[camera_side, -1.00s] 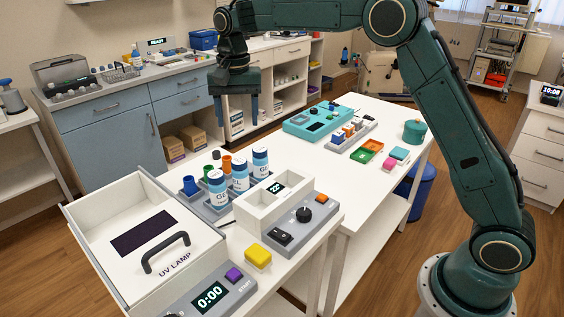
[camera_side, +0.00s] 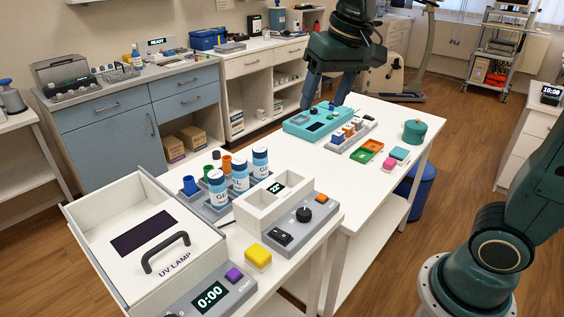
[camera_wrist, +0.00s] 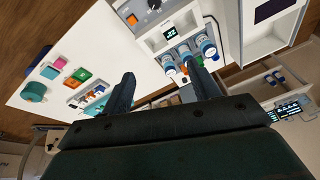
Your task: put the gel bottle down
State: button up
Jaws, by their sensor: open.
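Three white gel bottles with blue labels and blue caps stand upright in a grey rack in the side view: the near one (camera_side: 218,190), the middle one (camera_side: 240,176) and the far one (camera_side: 260,163). They also show at upper right of the wrist view, such as one bottle (camera_wrist: 207,46).
Near the rack are a white box with a display (camera_side: 275,200), a yellow block (camera_side: 258,256) and the UV lamp box (camera_side: 150,225). Toward the far end are a block rack, small trays (camera_side: 366,152) and a green round container (camera_side: 414,131). White table lies clear between.

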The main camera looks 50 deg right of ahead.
jog(key=s+f+n+t, duration=0.1)
jog(key=s+f+n, duration=0.1)
jog(key=s, duration=0.6)
jog(key=s+d+f+n+t, duration=0.1)
jog(key=s+f, duration=0.3)
jog(key=s, duration=0.4)
jog(key=shift+n, duration=0.4)
jog(key=shift+w+f, duration=0.1)
